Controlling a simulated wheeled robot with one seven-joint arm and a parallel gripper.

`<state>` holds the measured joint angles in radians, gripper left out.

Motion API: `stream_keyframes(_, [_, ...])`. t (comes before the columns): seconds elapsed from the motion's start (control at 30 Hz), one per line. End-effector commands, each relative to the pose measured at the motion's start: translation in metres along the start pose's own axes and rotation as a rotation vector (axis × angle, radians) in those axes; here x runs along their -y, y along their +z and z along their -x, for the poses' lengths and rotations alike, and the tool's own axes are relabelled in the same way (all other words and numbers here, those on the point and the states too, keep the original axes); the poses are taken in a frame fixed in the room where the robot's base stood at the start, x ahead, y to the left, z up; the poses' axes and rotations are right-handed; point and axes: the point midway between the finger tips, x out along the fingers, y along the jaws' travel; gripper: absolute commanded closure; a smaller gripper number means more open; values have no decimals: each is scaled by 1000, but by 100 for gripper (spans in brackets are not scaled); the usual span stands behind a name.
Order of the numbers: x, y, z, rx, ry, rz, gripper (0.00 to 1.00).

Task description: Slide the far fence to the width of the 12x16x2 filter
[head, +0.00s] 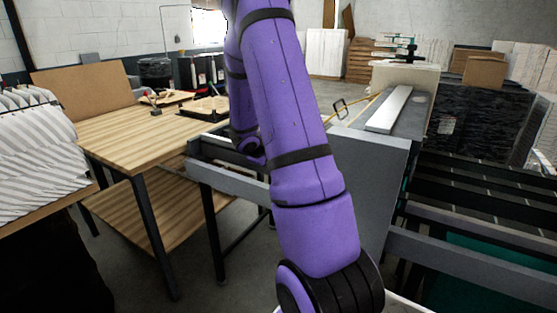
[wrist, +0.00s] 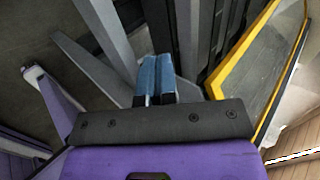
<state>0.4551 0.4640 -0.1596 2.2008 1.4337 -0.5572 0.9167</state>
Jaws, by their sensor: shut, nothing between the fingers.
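My gripper (wrist: 155,80) shows in the wrist view as two blue fingers pressed side by side, shut and empty. A pale grey upright bar (wrist: 187,38) is just right of the fingertips, and a slanting grey bar (wrist: 103,28) is to their left. I cannot tell whether the fingers touch either bar, or which is the far fence. In the head view my purple arm covers the middle and my gripper cannot be made out. Grey rails (head: 228,180) cross behind the arm. A long pale bar (head: 390,108) lies on a grey top. No filter size is readable.
A wooden bench (head: 150,135) stands left, beside white pleated filters (head: 40,140). A grey panel (head: 375,185) and dark roller-like bars (head: 490,200) are on the right. A yellow-edged frame (wrist: 238,50) is close to my gripper's right. Dark wrapped stacks (head: 480,115) stand behind.

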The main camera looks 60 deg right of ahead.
Motion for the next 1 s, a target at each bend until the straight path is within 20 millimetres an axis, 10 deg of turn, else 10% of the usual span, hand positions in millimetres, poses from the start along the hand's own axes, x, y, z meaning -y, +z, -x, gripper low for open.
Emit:
stream_keyframes(0.53, [0,0,-97,0,2,5,100])
stream_keyframes(1.0, [27,1,-122,3,1,5,100])
